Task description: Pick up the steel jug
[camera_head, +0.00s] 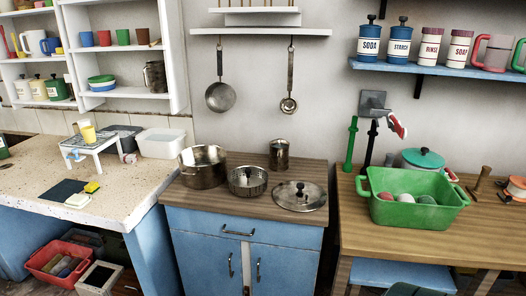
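A steel can-shaped vessel (279,154) stands upright at the back of the wooden top of the blue cabinet. It has no handle that I can make out. A dark metallic jug-like vessel (154,77) stands on the lower white shelf at the upper left, with what looks like a handle at its left. I cannot tell for sure which of the two is the steel jug. Neither of my grippers is in view.
Beside the can-shaped vessel are a large steel pot (203,168), a shallower steel pan (248,182) and a lid (300,196). A ladle (289,104) and a pan (220,97) hang above. A green tub (413,196) stands on the right table. The cabinet top's front edge is clear.

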